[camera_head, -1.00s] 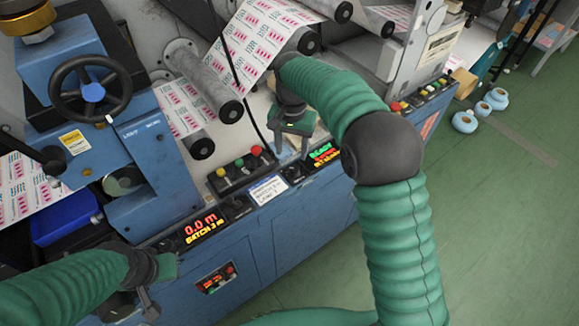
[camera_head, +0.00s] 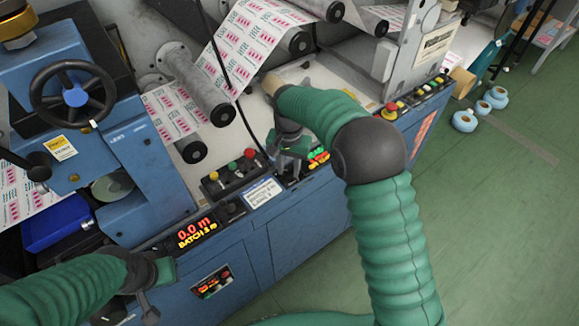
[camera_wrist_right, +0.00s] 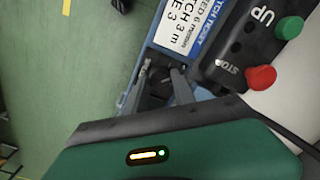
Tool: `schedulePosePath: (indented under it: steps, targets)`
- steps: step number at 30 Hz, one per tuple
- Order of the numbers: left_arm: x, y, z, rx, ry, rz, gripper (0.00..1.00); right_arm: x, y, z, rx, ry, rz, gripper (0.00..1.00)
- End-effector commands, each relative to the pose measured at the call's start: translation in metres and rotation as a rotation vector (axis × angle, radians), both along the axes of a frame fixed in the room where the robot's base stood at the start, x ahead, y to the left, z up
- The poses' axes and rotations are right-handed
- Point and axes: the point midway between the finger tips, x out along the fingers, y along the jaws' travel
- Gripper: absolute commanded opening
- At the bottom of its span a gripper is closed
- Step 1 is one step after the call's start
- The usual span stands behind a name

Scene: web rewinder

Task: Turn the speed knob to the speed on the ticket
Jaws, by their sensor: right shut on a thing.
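My right gripper (camera_head: 284,182) reaches down to the panel just right of the ticket. In the right wrist view its fingers (camera_wrist_right: 160,88) are shut on the dark speed knob (camera_wrist_right: 157,90), beside the ticket. The fingers hide most of the knob, and its pointer cannot be read. My left gripper (camera_head: 146,302) hangs low at the left, apart from the panel; its jaw opening is unclear.
A button box (camera_head: 233,173) with yellow, green and red buttons stands left of my right gripper. A display (camera_head: 195,231) reads 0.0 m; another display (camera_head: 318,159) is partly hidden by the gripper. A handwheel (camera_head: 74,97) and printed web (camera_head: 245,45) are behind.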

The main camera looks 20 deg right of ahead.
Motion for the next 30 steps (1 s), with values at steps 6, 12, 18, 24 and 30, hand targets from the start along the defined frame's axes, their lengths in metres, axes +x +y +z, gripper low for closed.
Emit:
schedulePosePath:
  steps: [6, 12, 18, 24, 30]
  targets:
    - [0.000, 0.000, 0.000, 0.000, 0.000, 0.000, 0.00, 0.000, -0.004, 0.000, -0.008, 0.001, -0.003, 0.00]
    - [0.000, 0.000, 0.003, 0.000, 0.000, 0.000, 0.00, 0.000, -0.003, 0.001, -0.005, 0.001, 0.018, 0.00]
    - [0.000, 0.000, 0.014, 0.000, 0.000, 0.000, 0.00, 0.000, -0.003, 0.003, -0.004, 0.002, 0.100, 0.00]
    - [0.000, 0.000, 0.029, 0.000, 0.000, 0.000, 0.00, 0.000, -0.003, 0.004, -0.006, 0.001, 0.236, 0.00]
    - [0.000, 0.000, 0.040, 0.000, 0.000, 0.000, 0.00, 0.000, -0.003, 0.003, -0.003, -0.001, 0.372, 0.00]
